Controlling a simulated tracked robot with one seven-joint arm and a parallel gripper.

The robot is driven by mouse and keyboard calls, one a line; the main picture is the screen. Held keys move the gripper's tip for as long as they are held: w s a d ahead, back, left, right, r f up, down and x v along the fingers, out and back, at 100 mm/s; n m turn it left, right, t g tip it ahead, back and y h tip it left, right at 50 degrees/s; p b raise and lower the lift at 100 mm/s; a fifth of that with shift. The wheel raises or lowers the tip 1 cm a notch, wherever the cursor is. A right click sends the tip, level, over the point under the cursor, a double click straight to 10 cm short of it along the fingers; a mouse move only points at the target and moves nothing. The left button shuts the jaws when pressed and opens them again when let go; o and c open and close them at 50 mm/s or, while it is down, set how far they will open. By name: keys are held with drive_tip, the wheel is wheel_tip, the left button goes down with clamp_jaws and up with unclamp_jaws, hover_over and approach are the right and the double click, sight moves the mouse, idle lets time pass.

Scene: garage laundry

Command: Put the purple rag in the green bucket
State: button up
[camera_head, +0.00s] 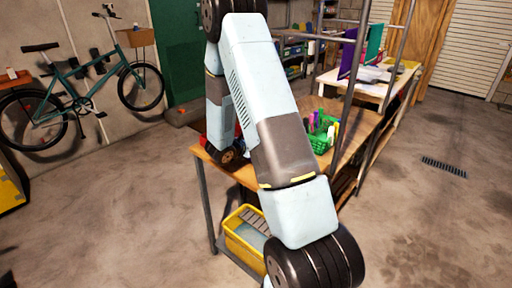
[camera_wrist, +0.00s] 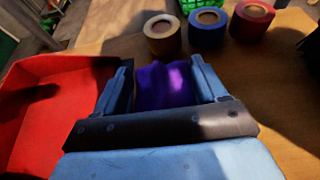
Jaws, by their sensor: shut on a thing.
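The purple rag (camera_wrist: 166,88) is crumpled between the two fingers of my gripper (camera_wrist: 160,68) in the wrist view. My gripper is shut on it, above or at the wooden table; the exact height is hard to tell. In the head view my arm hides the gripper and the rag. I see no clear green bucket. A green basket (camera_head: 319,143) holding several bottles stands on the table in the head view, right of my arm. Part of a green thing also shows at the top left of the wrist view (camera_wrist: 52,20).
A red open tray (camera_wrist: 35,120) lies just left of my gripper. A tan roll (camera_wrist: 162,44), a blue roll (camera_wrist: 207,38) and a red roll (camera_wrist: 251,30) stand beyond the rag. A yellow tub (camera_head: 240,248) sits below the table.

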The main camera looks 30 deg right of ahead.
drive_tip(key=shift+f, duration=0.1)
drive_tip(key=o, duration=1)
drive_tip(key=shift+o, duration=0.2)
